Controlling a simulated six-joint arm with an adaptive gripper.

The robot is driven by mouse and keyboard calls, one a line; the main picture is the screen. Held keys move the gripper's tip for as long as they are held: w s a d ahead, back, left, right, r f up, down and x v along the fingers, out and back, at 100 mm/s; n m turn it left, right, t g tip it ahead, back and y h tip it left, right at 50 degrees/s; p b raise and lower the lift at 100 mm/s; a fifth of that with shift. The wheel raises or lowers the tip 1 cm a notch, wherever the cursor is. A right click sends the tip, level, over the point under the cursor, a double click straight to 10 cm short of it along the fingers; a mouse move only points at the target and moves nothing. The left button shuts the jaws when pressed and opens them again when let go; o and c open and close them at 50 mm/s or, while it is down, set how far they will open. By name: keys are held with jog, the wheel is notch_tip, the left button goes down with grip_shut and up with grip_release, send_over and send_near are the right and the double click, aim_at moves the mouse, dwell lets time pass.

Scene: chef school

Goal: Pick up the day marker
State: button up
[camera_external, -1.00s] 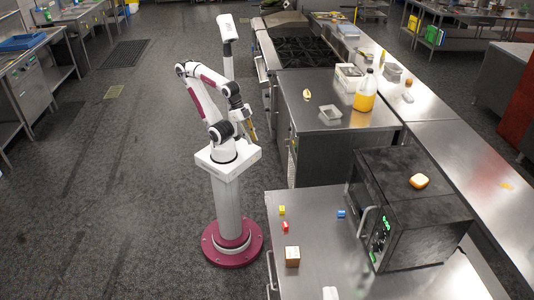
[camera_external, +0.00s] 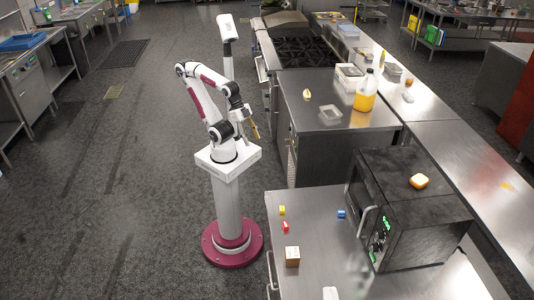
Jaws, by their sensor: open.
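No object can be surely identified as the day marker. Small blocks lie on the near steel table (camera_external: 310,235): a yellow one (camera_external: 282,210), a red one (camera_external: 285,226) and a blue one (camera_external: 341,214). A brown and white cube (camera_external: 292,256) sits nearer the front. A white item (camera_external: 330,293) is partly cut off at the bottom edge. My gripper (camera_external: 256,133) is open, pointing down beside the left side of the farther counter, above and beyond the small blocks. It appears empty, but its fingers are small in view.
A dark microwave (camera_external: 415,220) with an orange and white item (camera_external: 419,181) on top stands right of the blocks. The farther counter holds a jug of orange liquid (camera_external: 366,95), a small tray (camera_external: 330,112) and a yellowish item (camera_external: 307,94). The near table's left part is mostly clear.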

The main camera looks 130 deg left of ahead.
jog(key=shift+w, duration=0.1)
jog(key=n+t+h, duration=0.3)
jog(key=t, duration=0.2)
send_over(272, 210)
jog(key=d, duration=0.2)
notch_tip(272, 210, down, 4)
jog(key=w+f+t+y, duration=0.1)
jog(key=f+y, duration=0.1)
jog(key=f, duration=0.2)
jog(key=w+f+n+t+y, duration=0.1)
jog(key=f+y, duration=0.2)
jog(key=f, duration=0.1)
jog(key=w+f+n+y, duration=0.1)
jog(key=f+y, duration=0.1)
jog(key=f, duration=0.2)
jog(key=shift+f+t, duration=0.1)
jog(key=shift+t, duration=0.3)
jog(key=s+f+t+y, duration=0.1)
jog(key=s, duration=0.1)
jog(key=s+a+f+y, duration=0.1)
jog(key=f, duration=0.1)
jog(key=shift+s+t+y, duration=0.4)
jog(key=shift+s+d+f+m+t, duration=0.15)
jog(key=shift+s+f+t, duration=0.1)
jog(key=shift+s, duration=0.2)
jog(key=shift+s+f+m+t, duration=0.15)
jog(key=shift+s+t, duration=0.1)
jog(key=shift+s, duration=0.15)
jog(key=shift+w, duration=0.1)
jog(key=shift+x, duration=1.25)
